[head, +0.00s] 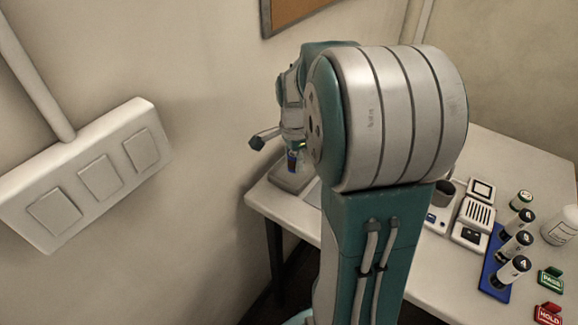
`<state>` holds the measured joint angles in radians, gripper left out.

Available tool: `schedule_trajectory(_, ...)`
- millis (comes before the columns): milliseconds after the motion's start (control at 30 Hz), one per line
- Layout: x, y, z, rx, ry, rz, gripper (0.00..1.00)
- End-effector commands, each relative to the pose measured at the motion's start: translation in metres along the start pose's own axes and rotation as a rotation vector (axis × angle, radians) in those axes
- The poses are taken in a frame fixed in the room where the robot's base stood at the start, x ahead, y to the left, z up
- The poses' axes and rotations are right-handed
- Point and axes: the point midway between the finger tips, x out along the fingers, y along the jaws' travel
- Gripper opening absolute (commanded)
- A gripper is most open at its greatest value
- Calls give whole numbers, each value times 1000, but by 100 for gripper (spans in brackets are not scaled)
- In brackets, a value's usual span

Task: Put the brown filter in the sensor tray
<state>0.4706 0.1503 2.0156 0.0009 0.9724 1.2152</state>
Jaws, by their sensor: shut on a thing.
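My gripper (278,140) is at the far left end of the table, mostly hidden behind my own arm. It is shut on a small dark cylinder (293,160) with blue and orange-brown marks. Its label is too small to read, so I cannot tell for sure that this is the brown filter. The cylinder is just above or touching a low grey tray (288,182) at the table's left corner; I cannot tell which. I cannot confirm that this tray is the sensor tray. My arm hides the middle of the table.
To the right on the white table (400,285) are a device (478,214), a dark cup (444,193), a blue rack (495,285) with numbered cylinders, a white bottle (562,226), a green PASS block (550,279) and a red HOLD block (548,314). A wall switch panel (85,175) is at left.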

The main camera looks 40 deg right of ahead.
Motion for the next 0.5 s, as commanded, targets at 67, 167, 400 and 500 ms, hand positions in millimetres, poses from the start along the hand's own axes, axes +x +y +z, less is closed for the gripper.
schedule_trajectory(67,14,-10,-4,0,-1,4,9)
schedule_trajectory(167,26,-20,-8,0,0,1,9)
schedule_trajectory(400,41,-31,-12,0,0,1,9)
schedule_trajectory(500,57,-29,-12,0,-1,3,9)
